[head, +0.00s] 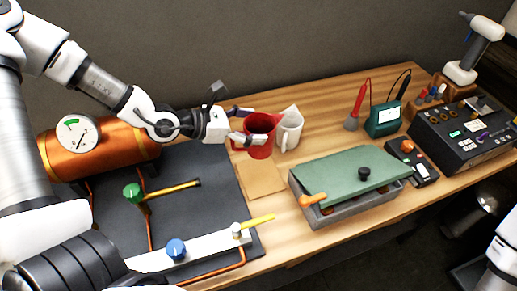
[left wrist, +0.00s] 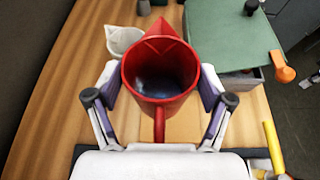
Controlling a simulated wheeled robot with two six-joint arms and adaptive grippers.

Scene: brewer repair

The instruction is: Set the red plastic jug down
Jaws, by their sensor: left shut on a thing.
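The red plastic jug (head: 262,127) is upright near the back of the wooden table, beside a white jug (head: 291,130). My left gripper (head: 243,124) is shut on the red jug, with one finger on each side of its body. In the left wrist view I look down into the open red jug (left wrist: 160,75), its spout away from me and its handle toward me. My left gripper's fingers (left wrist: 160,98) flank it there. I cannot tell whether the jug's base touches the surface. My right gripper is not in view.
A tan mat (head: 262,180) lies in front of the jug. A grey tray with a green lid (head: 350,174) stands to the right. A copper boiler (head: 110,148) and dark mat (head: 190,170) are left. A green meter (head: 383,118) stands at back right. Wood around the white jug is clear.

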